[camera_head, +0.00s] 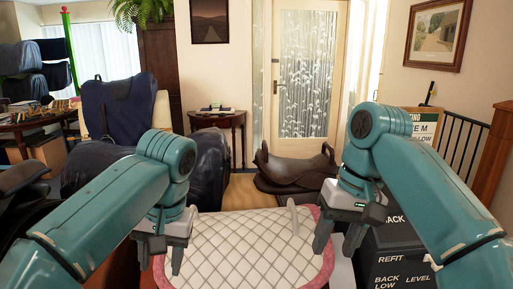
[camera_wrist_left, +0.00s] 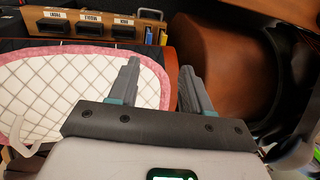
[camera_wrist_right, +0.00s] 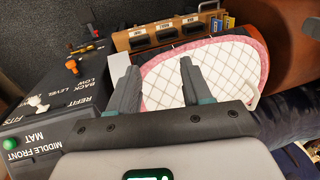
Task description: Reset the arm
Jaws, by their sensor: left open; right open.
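My left gripper (camera_head: 158,256) is open and empty at the left side of the quilted white pad with pink edging (camera_head: 245,250). Its fingers also show in the left wrist view (camera_wrist_left: 157,88), apart with nothing between them. My right gripper (camera_head: 338,238) is open and empty over the pad's right edge, beside the dark labelled box. Its spread fingers show in the right wrist view (camera_wrist_right: 158,86). Both arms are bent, with the grippers pointing down. A pale curved piece (camera_head: 293,217) stands at the pad's far edge.
A dark box with white labels (camera_head: 395,262) stands at the right. A dark saddle (camera_head: 295,170) lies beyond the pad. A wooden rack with labelled slots (camera_wrist_left: 98,24) lies along the pad's edge. A brown rounded saddle-like form (camera_wrist_left: 225,65) is beside the left gripper. A chair stands behind at left.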

